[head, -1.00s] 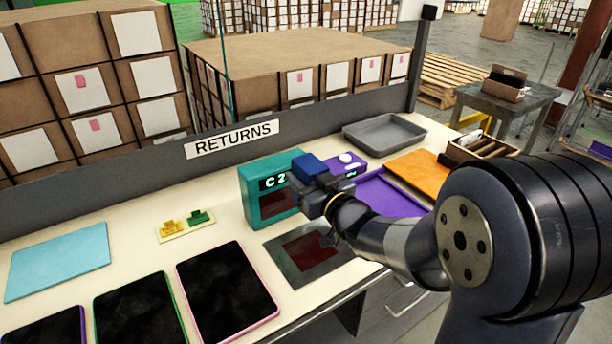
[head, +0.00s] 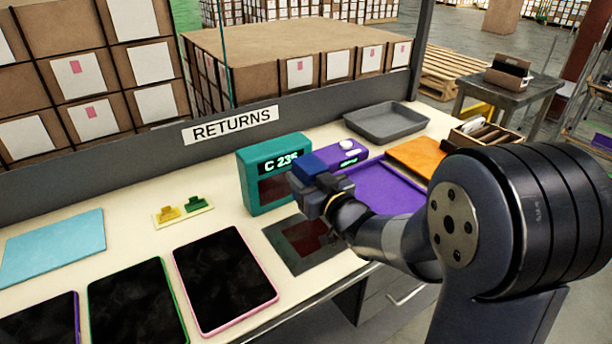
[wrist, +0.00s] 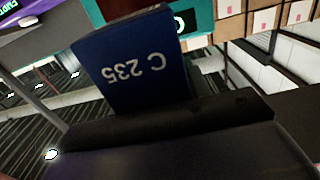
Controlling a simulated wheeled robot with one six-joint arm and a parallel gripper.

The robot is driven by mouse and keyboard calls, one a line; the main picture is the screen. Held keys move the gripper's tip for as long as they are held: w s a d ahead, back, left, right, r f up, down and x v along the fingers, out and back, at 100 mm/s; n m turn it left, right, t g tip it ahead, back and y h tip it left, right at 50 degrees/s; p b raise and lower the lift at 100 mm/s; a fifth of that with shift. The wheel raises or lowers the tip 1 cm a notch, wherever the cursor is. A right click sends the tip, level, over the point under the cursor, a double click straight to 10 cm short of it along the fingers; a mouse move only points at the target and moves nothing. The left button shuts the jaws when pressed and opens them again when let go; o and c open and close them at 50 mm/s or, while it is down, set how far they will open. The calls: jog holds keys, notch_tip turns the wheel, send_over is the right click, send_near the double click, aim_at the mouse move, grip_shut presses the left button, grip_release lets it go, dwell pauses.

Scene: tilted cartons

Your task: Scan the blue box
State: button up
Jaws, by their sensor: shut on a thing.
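My gripper (head: 318,188) is shut on the blue box (head: 309,166) and holds it above the counter, in front of the teal scanner (head: 245,186). In the wrist view the blue box (wrist: 147,66) fills the upper middle, and its near face carries the upside-down print "C 235". The scanner's display (head: 281,162) reads "C 23" and a last character that is partly covered, probably 5. A dark glass plate (head: 290,255) with a reddish window lies on the counter below the gripper. The scanner's lower window is partly hidden by the gripper.
A purple tray (head: 400,185) and a purple device with a white button (head: 349,146) stand right of the scanner. A grey tray (head: 385,120), an orange panel (head: 417,155) and several dark tablets (head: 222,280) are on the counter. The "RETURNS" barrier (head: 150,155) runs behind.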

aim_at(306, 160)
dwell(0.4)
notch_tip(306, 160, up, 6)
jog(key=p, duration=0.4)
jog(key=shift+r, duration=0.1)
